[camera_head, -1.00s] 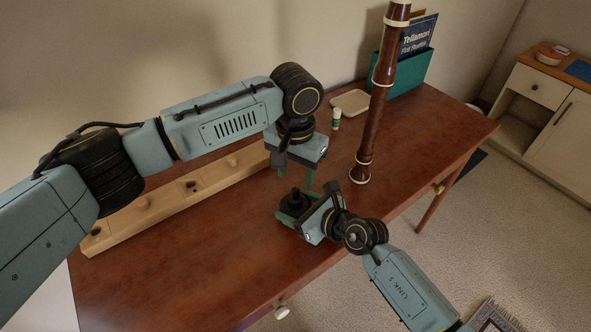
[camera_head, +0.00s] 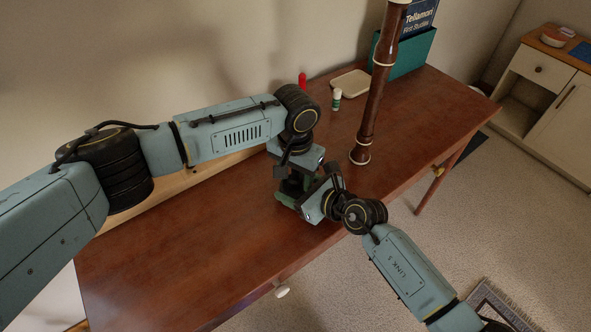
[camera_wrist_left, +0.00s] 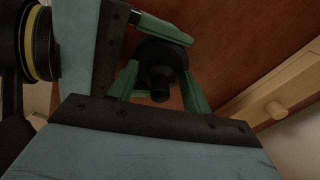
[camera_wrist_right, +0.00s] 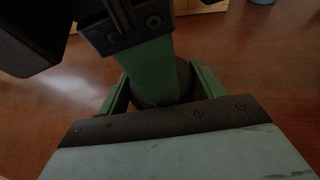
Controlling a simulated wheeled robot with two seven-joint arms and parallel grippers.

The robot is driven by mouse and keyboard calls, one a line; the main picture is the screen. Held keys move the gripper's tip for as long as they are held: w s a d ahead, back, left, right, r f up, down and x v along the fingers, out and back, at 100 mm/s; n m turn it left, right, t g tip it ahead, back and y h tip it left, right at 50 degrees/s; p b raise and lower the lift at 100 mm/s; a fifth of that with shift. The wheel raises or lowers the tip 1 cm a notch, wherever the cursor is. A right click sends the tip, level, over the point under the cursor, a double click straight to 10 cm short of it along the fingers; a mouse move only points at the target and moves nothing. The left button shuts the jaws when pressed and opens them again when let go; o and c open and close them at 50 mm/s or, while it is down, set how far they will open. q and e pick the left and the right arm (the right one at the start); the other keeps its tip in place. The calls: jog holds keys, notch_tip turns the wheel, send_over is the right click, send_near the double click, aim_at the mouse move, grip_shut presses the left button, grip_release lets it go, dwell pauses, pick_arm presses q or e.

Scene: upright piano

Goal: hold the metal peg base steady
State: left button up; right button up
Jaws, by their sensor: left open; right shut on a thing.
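The metal peg base is a dark round base with an upright black peg. In the head view its peg (camera_head: 292,186) is mostly hidden between my two grippers; the left wrist view shows the peg base (camera_wrist_left: 160,58) more clearly. My right gripper (camera_head: 291,199) is shut on the base low over the table, its green fingers on either side in the right wrist view (camera_wrist_right: 160,92). My left gripper (camera_head: 296,178) is open above it, with its green fingers on either side of the peg in the left wrist view (camera_wrist_left: 160,82).
A long wooden strip (camera_head: 178,182) lies behind my left arm. A tall brown woodwind (camera_head: 372,110) stands upright to the right. A small green-and-white bottle (camera_head: 336,99), a red item (camera_head: 302,80), a pale tray (camera_head: 351,83) and a teal book holder (camera_head: 413,55) are behind. The front left table (camera_head: 180,270) is clear.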

pick_arm(q)
jog(key=shift+c, duration=0.3)
pick_arm(e)
jog(key=shift+f, duration=0.1)
pick_arm(q)
jog(key=c, duration=1)
jog(key=shift+o, duration=0.2)
jog(key=shift+m, duration=1.2)
jog(key=o, duration=1.1)
jog(key=shift+r, duration=0.1)
